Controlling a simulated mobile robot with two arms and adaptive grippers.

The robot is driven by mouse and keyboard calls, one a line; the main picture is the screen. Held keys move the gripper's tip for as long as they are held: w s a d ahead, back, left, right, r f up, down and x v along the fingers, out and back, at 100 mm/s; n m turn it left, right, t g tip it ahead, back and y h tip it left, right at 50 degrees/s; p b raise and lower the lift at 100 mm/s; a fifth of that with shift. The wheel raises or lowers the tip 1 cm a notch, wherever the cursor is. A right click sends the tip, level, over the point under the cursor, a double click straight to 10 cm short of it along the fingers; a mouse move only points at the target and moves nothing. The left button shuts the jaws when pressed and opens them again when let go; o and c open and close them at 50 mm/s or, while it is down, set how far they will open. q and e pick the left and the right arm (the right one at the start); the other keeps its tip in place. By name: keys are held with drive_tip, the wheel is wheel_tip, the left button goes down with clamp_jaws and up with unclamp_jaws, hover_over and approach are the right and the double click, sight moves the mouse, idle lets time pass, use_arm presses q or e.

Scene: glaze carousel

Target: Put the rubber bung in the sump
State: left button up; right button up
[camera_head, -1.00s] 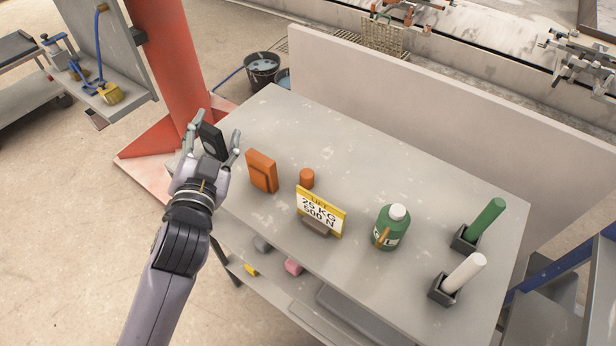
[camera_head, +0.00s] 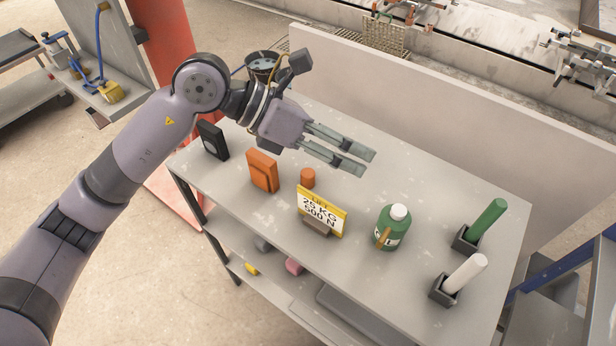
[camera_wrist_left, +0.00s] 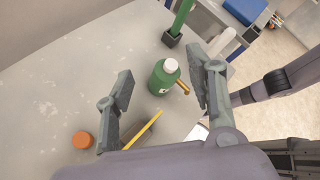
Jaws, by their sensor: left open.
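A small orange cylinder (camera_head: 307,178), which looks like the rubber bung, stands on the grey table just behind the yellow sign. It also shows at lower left in the left wrist view (camera_wrist_left: 83,140). My left gripper (camera_head: 367,164) is open and empty above the table, pointing right, with its fingers beyond the cylinder and apart from it. In the left wrist view the green bottle shows between its fingers (camera_wrist_left: 163,85). I cannot tell which thing is the sump. My right gripper is not in view.
A low wall (camera_head: 450,115) runs behind. A bucket (camera_head: 262,66) stands beyond.

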use_arm(q)
drive_tip(key=w+a+f+t+y, duration=0.2)
drive_tip(key=w+a+f+y, duration=0.1)
drive_tip(key=w+a+y, duration=0.3)
drive_tip(key=y, duration=0.2)
approach(307, 173)
drive_tip(key=shift+t, duration=0.3)
drive_tip(key=p+x, duration=0.2)
drive_tip(key=x, duration=0.1)
drive_tip(key=p+x, duration=0.2)
drive_tip(key=shift+s+a, duration=0.2)
drive_tip(key=shift+a, duration=0.15)
drive_tip(key=shift+f, duration=0.25)
drive_tip(key=p+x, duration=0.1)
drive_tip(key=x, duration=0.1)
drive_tip(key=d+p+x, duration=0.1)
drive_tip(key=x, duration=0.1)
drive_tip(key=shift+s+p, duration=0.1)
drive_tip(key=shift+p, duration=0.2)
drive_tip(key=shift+d+f, duration=0.15)
drive_tip(key=shift+f, duration=0.4)
drive_tip(key=shift+c, duration=0.4)
clamp_jaws()
